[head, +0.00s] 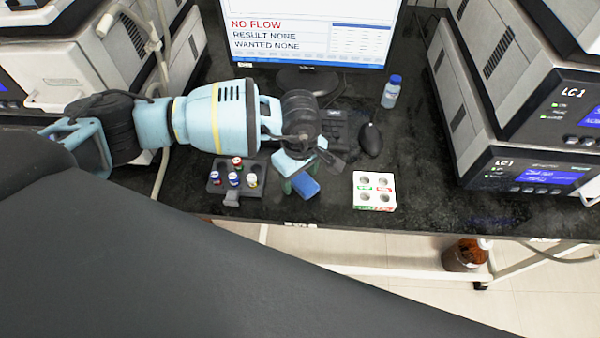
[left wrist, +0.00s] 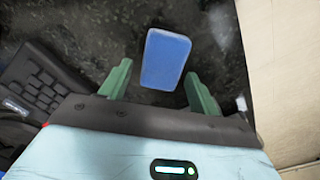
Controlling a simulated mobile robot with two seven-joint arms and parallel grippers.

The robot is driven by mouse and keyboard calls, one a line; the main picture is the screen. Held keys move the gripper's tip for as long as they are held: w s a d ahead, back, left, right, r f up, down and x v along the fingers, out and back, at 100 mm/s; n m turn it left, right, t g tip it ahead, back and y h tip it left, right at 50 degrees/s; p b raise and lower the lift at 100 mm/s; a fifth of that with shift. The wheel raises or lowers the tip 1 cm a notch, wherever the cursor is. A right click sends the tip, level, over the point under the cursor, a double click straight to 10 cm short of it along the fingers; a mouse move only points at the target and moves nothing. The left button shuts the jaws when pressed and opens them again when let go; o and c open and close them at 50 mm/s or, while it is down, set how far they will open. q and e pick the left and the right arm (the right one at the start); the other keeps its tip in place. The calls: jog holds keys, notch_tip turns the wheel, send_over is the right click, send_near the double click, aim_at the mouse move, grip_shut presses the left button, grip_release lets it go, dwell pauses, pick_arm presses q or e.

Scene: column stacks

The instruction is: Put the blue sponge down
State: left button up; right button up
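The blue sponge (head: 305,187) is near the front edge of the dark bench, between the vial rack and the white holder. It also shows in the left wrist view (left wrist: 165,60), between and slightly past the green fingertips. My left gripper (head: 298,178) is right over the sponge, pointing down. In the left wrist view my left gripper (left wrist: 160,82) is open, with a gap on both sides of the sponge. The sponge appears to lie on the bench, though its underside is hidden. My right gripper is not in view.
A dark rack (head: 213,184) with several capped vials stands left of the sponge. A white holder with round holes (head: 374,191) stands right. A mouse (head: 370,140), keyboard (head: 334,128), blue-capped bottle (head: 391,92) and monitor (head: 310,30) are behind. Bare bench (head: 440,205) lies at the right front.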

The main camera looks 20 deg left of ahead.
aim_at(300, 177)
pick_arm(q)
jog(key=shift+r, duration=0.35)
notch_tip(300, 177, up, 12)
jog(key=shift+f, duration=0.15)
dwell(0.3)
dwell(0.3)
